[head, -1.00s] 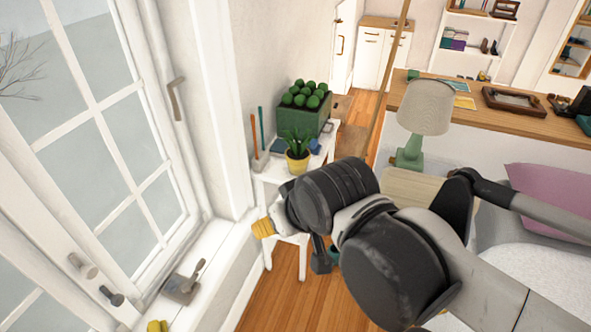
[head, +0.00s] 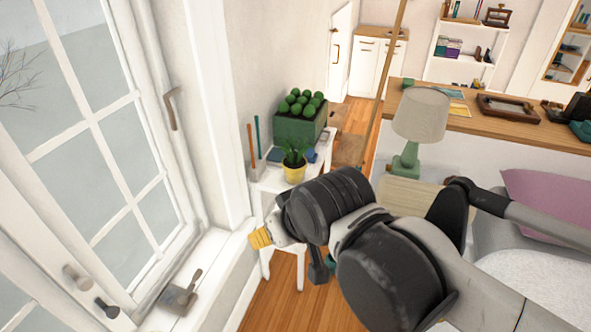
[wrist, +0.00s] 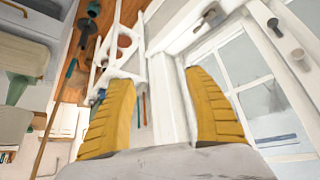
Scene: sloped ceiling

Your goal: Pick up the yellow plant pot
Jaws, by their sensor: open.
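The yellow plant pot (head: 294,173) holds a small green plant and stands upright near the front of a white side table (head: 268,181). My gripper (head: 259,238) shows its yellow fingers in the head view, in front of the table and lower in the picture than the pot, apart from it. In the wrist view my gripper's two yellow fingers (wrist: 163,115) are spread wide, with nothing between them. I cannot make out the yellow pot in the wrist view.
A green planter (head: 301,126) with round plants stands behind the pot. Hand tools (head: 257,150) stand at the table's left. The window (head: 110,130) and its sill (head: 205,262) are on the left. A green lamp (head: 419,120) is on the right.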

